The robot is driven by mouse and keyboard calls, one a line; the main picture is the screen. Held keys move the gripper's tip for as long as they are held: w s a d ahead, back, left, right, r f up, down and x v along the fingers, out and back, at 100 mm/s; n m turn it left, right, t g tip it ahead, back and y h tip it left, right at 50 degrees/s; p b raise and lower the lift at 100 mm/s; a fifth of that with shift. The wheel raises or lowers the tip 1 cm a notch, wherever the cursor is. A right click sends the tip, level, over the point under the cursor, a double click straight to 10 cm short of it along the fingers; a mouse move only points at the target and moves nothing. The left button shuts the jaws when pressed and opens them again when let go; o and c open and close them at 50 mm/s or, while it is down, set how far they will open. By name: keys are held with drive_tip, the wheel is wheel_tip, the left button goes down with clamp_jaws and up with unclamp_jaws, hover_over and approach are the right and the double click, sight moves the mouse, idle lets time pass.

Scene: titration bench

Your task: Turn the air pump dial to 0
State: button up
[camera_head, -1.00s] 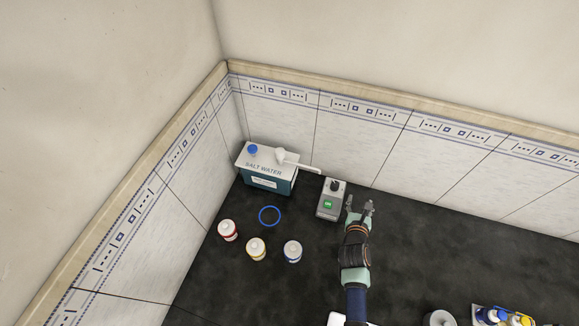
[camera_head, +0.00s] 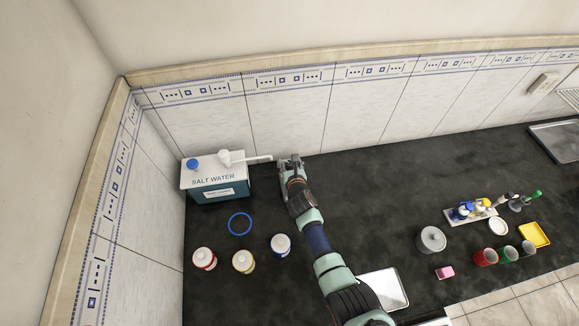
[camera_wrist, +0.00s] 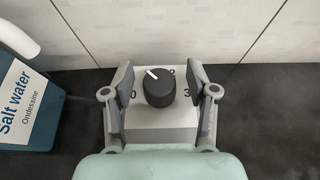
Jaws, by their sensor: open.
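The air pump is a grey box (camera_wrist: 154,125) with a round black dial (camera_wrist: 159,87) on top, seen in the wrist view. The dial's white mark points up and a little left. A 0 shows at the left of the dial, a 3 at the right, and part of another digit behind it. My gripper (camera_wrist: 160,92) is open, with one finger on each side of the dial and a gap on both sides. In the head view my gripper (camera_head: 290,163) covers the pump.
The salt water container (camera_head: 214,180) stands close left of my gripper, its white spout (camera_head: 248,159) reaching towards it. The tiled wall is just behind.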

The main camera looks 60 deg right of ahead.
clamp_jaws()
drive_tip(key=shift+r+p, duration=0.1)
drive_tip(key=shift+p, duration=0.25)
